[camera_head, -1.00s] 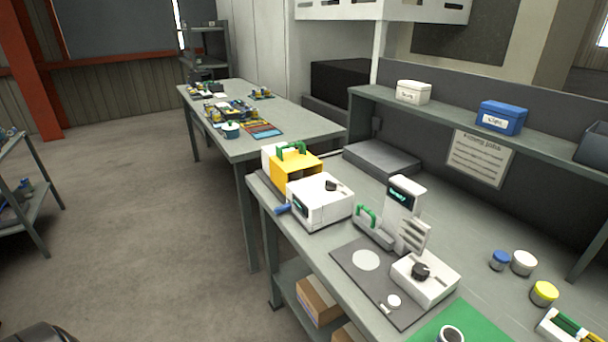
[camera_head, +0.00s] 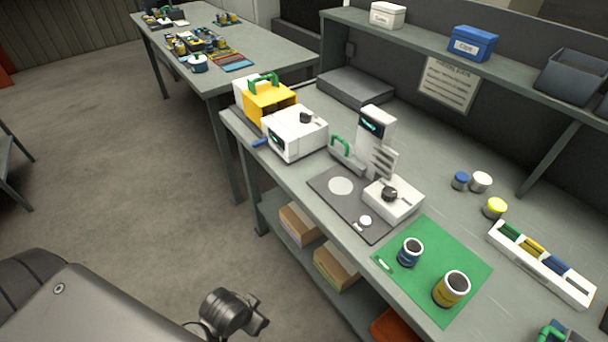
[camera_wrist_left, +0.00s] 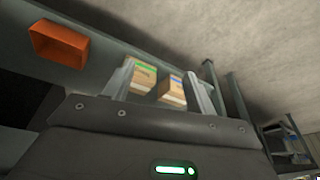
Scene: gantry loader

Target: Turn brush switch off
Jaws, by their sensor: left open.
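No switch in view is readably marked as the brush switch. One black knob (camera_head: 390,193) sits on a small white box (camera_head: 395,203) beside a white upright unit with a small display. Another black knob (camera_head: 306,117) sits on top of a white machine (camera_head: 296,133). A small white round part (camera_head: 365,221) with a little lever lies on the dark mat (camera_head: 338,205). My left gripper (camera_wrist_left: 160,70) is open and empty in the left wrist view, facing boxes on the bench's lower shelf. It is well apart from both knobs. My right gripper is not in view.
A green mat (camera_head: 440,252) holds two cans. A white tray (camera_head: 540,266) with coloured items lies to its right. A yellow unit with a green handle (camera_head: 268,100) stands behind the white machine. Floor left of the bench is clear.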

